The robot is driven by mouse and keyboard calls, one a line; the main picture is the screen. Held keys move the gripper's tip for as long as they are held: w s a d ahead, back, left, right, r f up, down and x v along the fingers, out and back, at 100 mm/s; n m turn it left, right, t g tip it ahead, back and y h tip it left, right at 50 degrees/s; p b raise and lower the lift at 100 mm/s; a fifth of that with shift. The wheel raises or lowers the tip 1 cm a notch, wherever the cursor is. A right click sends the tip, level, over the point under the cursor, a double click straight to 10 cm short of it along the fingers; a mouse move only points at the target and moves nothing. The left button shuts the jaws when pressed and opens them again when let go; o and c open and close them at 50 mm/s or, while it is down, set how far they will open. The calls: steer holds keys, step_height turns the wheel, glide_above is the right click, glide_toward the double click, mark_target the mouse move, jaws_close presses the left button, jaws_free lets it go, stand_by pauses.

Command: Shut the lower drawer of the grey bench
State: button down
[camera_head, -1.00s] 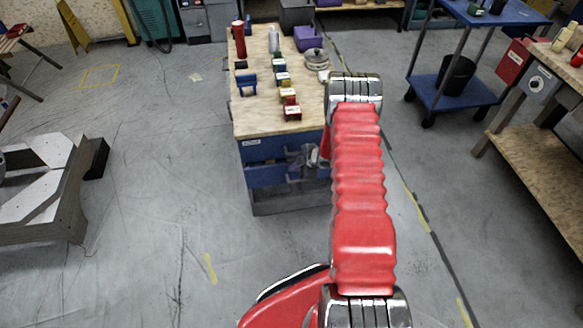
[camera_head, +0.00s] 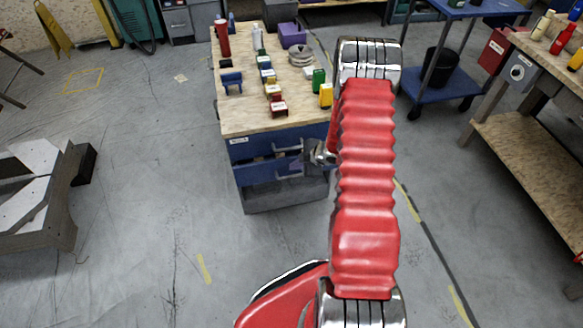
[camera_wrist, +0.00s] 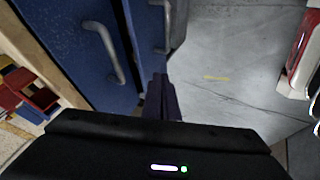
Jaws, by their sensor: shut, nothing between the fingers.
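The grey bench has a wooden top (camera_head: 268,122) and blue drawer fronts. The upper drawer front (camera_head: 255,148) is above the lower drawer front (camera_head: 256,173), with a dark gap between them; the lower one seems to stand out a little. In the wrist view the upper front (camera_wrist: 75,45) is at the left, with a bar handle, and the lower front (camera_wrist: 143,35) is beside it with its own handle (camera_wrist: 165,28). My gripper (camera_head: 300,166) is shut and empty in front of the drawers. Its fingertips (camera_wrist: 160,82) appear close to the lower front; I cannot tell whether they touch. My arm hides the bench's right side.
Several small coloured items, a red bottle (camera_head: 222,38) and a green canister (camera_head: 318,80) stand on the bench top. A blue cart (camera_head: 440,90) and a workbench (camera_head: 530,150) are to the right. A grey-white frame (camera_head: 35,190) is at the left. The floor between is clear.

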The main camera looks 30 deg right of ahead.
steer(key=shift+s+r, duration=0.1)
steer(key=shift+r, duration=0.05)
